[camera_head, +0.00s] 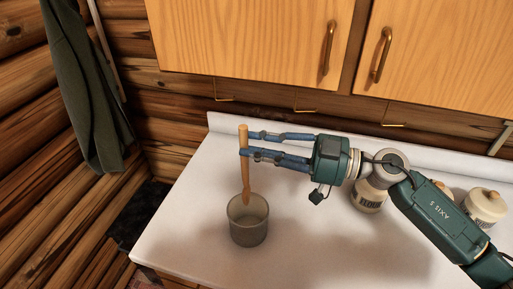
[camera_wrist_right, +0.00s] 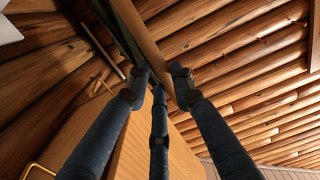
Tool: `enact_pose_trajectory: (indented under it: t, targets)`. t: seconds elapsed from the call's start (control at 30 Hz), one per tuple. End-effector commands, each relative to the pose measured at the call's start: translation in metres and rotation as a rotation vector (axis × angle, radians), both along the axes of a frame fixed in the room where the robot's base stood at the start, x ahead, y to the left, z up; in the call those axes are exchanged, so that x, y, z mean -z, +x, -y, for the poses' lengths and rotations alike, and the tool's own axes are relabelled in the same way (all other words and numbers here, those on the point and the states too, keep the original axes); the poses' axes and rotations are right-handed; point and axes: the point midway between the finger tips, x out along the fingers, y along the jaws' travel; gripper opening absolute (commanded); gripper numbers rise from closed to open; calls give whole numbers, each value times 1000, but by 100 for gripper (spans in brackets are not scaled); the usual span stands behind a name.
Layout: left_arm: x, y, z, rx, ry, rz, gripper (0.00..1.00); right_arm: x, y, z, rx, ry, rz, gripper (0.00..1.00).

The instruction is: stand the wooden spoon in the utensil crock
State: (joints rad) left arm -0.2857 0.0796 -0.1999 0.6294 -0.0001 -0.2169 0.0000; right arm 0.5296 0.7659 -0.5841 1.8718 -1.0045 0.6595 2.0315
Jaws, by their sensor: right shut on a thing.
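The wooden spoon (camera_head: 245,175) is upright, its lower end at the mouth of the utensil crock (camera_head: 248,228). I cannot tell how far that end reaches inside. The crock is a grey-brown, open-topped pot standing on the white counter. My right gripper (camera_head: 243,145) comes in from the right, above the crock, with its blue fingers shut on the upper part of the spoon handle. In the right wrist view the fingers (camera_wrist_right: 160,85) close around a wooden strip (camera_wrist_right: 152,45) that looks like the handle. My left gripper is not in view.
The white counter (camera_head: 330,245) is clear in front and to the right of the crock. A labelled canister (camera_head: 368,197) and another lidded jar (camera_head: 487,205) stand at the right, near my arm. Wooden cabinets (camera_head: 250,40) hang above. A green cloth (camera_head: 88,90) hangs at the left.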

Motion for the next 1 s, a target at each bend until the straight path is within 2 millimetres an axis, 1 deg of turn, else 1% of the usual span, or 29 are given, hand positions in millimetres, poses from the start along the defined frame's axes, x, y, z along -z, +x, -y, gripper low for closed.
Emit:
enact_pose_trajectory:
  t: [0.03, 0.07, 0.2, 0.3, 0.53, 0.83, 1.0]
  targets:
    - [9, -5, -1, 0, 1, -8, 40, 7, 0, 0, 0, 1, 1, 0]
    - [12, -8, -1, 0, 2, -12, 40, 8, 0, 0, 0, 1, 1, 0]
    - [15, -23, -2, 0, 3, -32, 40, 18, 0, 0, 0, 1, -3, 0]
    - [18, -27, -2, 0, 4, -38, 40, 26, 0, 0, 0, 1, -3, 0]
    - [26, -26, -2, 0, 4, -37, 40, 44, 0, 0, 0, 1, -2, 0]
    - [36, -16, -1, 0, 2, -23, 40, 68, 0, 0, 1, 1, -2, 0]
    - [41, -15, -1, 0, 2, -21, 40, 80, 0, 0, 0, 1, -1, 0]
